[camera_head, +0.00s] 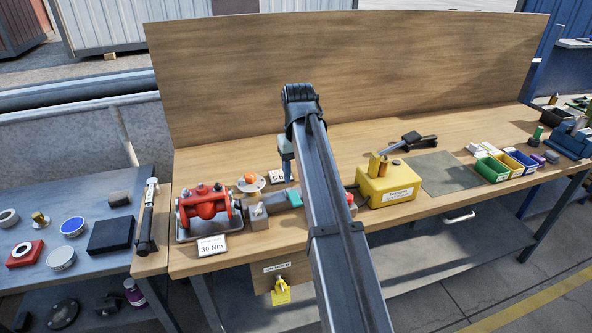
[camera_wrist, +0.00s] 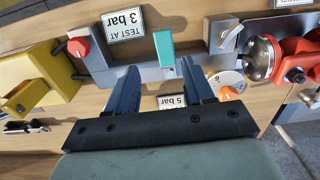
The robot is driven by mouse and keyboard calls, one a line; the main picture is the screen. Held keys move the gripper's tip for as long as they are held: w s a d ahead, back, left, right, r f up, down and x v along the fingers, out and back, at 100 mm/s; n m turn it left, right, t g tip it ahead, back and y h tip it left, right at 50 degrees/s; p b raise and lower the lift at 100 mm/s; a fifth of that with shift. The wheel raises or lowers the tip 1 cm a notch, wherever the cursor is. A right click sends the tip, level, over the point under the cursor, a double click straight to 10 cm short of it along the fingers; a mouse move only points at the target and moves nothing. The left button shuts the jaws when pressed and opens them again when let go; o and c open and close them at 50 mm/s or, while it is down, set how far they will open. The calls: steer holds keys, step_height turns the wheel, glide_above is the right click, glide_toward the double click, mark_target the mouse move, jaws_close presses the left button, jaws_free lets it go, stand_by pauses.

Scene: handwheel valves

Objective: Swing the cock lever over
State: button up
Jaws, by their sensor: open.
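A teal block-shaped grip (camera_wrist: 165,47), which looks like the cock lever's handle, stands out over a grey bar-like fixture (camera_wrist: 140,74) on the bench. The grip also shows in the head view (camera_head: 293,197), just left of my arm. My gripper (camera_wrist: 160,65) is open and empty. In the wrist view its two fingers point toward the grip, one tip on either side of it in the picture. I cannot tell how much height lies between them. In the head view my gripper (camera_head: 287,165) hangs above and behind the grip, partly hidden by my arm. The lever's pivot is not clear.
A red flanged valve (camera_head: 206,207) and an orange-knobbed dial (camera_head: 250,180) stand to the left. A yellow box (camera_head: 387,183) stands to the right. The bench's back board (camera_head: 400,70) rises behind.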

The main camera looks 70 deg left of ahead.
mark_target(295, 198)
steer(key=shift+s+a+r, duration=0.1)
steer(key=shift+s, duration=0.25)
steer(key=shift+f, duration=4.35)
steer(key=shift+f, duration=0.1)
steer(key=shift+c, duration=0.3)
steer(key=c, duration=0.8)
